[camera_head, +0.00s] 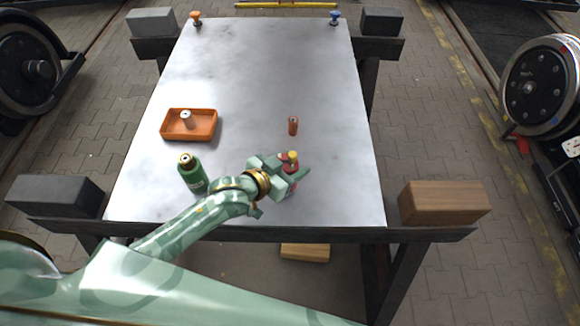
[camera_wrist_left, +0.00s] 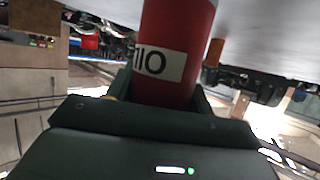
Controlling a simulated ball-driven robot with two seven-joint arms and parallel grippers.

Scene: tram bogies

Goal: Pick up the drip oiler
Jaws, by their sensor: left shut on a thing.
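The drip oiler, which I take to be the red cylinder with a yellow top (camera_head: 292,156), stands at the near right part of the grey table. In the left wrist view the red cylinder (camera_wrist_left: 175,40) carries a pale label with dark characters. My left gripper (camera_head: 286,168) is shut on it, with a finger on either side; the gripper also shows in the left wrist view (camera_wrist_left: 160,98). The gripper hides much of its body in the head view, and I cannot tell whether its base touches the table. My right gripper is not in view.
A green bottle (camera_head: 194,176) stands left of my gripper, close to my left forearm. An orange tray (camera_head: 176,136) holds a small pale-topped piece (camera_head: 186,119). A small brown-orange cylinder (camera_head: 293,126) stands just beyond the gripper. The table's far half (camera_head: 265,65) is mostly clear.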

